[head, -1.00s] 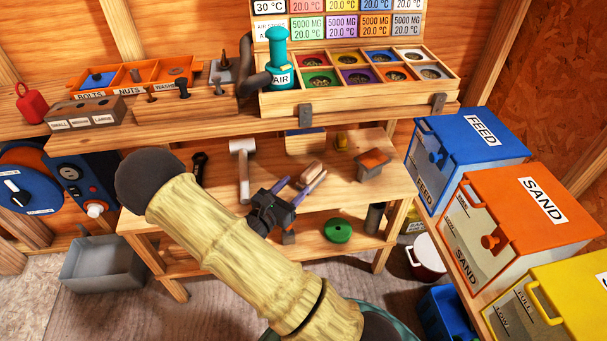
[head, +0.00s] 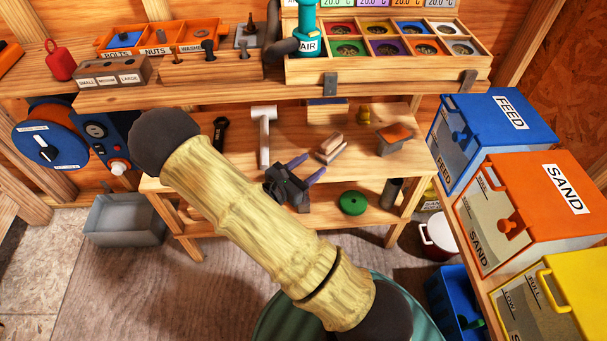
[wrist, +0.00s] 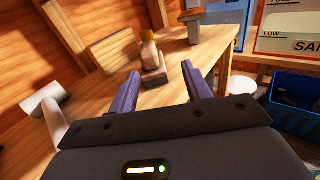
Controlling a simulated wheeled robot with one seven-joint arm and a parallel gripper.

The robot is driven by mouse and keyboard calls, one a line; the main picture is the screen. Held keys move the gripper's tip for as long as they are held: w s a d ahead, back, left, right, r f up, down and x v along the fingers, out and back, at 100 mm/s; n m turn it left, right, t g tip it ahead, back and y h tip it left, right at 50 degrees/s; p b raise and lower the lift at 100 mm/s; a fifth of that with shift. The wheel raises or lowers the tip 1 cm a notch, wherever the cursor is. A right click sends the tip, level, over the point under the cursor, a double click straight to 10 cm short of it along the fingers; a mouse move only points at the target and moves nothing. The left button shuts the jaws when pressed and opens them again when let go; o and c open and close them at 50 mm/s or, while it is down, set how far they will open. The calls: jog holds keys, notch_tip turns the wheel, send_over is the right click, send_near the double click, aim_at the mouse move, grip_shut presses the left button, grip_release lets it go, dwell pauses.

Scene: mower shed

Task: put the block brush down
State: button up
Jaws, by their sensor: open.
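The block brush (head: 331,149), a small wooden block with a pale underside, rests on the middle shelf of the wooden bench (head: 350,165). My gripper (head: 312,166) is open and empty, on the near left side of the brush. In the wrist view, the brush (wrist: 153,66) stands beyond the two purple fingertips of my gripper (wrist: 160,72), with a visible gap. Nothing is between the fingers.
A pale mallet (head: 264,135) lies left of my gripper. An orange-topped block (head: 395,136), a brass weight (head: 369,115) and a wooden block (head: 327,112) stand behind or right. A green disc (head: 353,202) lies on the lower shelf. Bins (head: 525,205) line the right.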

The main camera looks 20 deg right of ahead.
jog(key=s+r+m+g+y, duration=0.1)
jog(key=s+m+g+y, duration=0.8)
jog(key=s+m, duration=0.4)
jog(key=w+a+r+m+t+y, duration=0.1)
jog(key=a+r+m+t+y, duration=0.3)
jog(key=a+r+m+y, duration=0.2)
notch_tip(320, 180, up, 2)
jog(key=m+y, duration=0.1)
jog(key=m, duration=0.2)
jog(key=shift+m, duration=0.3)
